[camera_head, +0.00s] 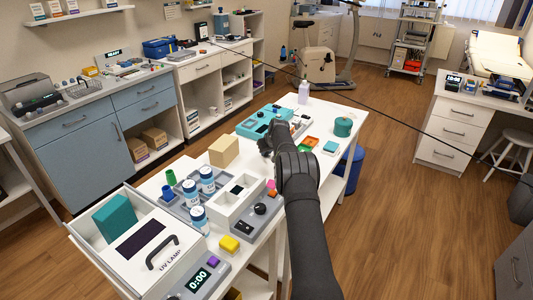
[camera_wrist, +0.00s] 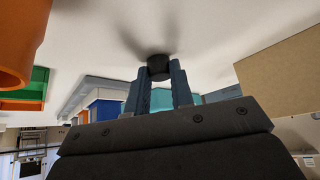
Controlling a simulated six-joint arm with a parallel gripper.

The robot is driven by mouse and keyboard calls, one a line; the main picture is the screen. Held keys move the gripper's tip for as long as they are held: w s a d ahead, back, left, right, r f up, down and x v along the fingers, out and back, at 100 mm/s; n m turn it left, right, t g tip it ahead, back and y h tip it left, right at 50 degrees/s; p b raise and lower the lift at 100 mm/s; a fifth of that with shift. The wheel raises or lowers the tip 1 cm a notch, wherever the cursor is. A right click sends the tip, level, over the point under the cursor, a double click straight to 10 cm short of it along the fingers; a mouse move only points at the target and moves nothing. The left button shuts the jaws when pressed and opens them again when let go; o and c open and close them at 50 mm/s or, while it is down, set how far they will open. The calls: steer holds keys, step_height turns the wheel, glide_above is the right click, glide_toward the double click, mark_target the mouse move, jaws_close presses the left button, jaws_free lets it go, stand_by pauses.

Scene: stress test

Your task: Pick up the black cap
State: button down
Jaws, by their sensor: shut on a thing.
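The black cap (camera_wrist: 158,66) is a small dark round piece in the wrist view, between the tips of my gripper (camera_wrist: 158,80). The two blue-grey fingers are closed on it from both sides. The white table top is close beyond the cap, with dark shadows beside it; I cannot tell whether the cap touches the table. In the head view my gripper (camera_head: 266,150) is low over the middle of the white table (camera_head: 262,182). The cap cannot be made out there.
A tan block (camera_head: 224,151) stands left of my gripper, and a teal case (camera_head: 263,121) lies behind it. Orange and green trays (camera_head: 307,143) and a teal cylinder (camera_head: 343,127) are to the right. White-capped bottles (camera_head: 207,180) and the UV lamp box (camera_head: 140,240) stand nearer.

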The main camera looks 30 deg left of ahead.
steer(key=r, duration=0.4)
steer(key=shift+w+d+r, duration=0.1)
steer(key=shift+d+r, duration=0.1)
steer(key=shift+d, duration=0.2)
steer(key=w+d+r, duration=0.1)
steer(key=d+r, duration=0.5)
steer(key=d, duration=0.4)
steer(key=shift+d+r, duration=0.15)
steer(key=shift+d, duration=0.25)
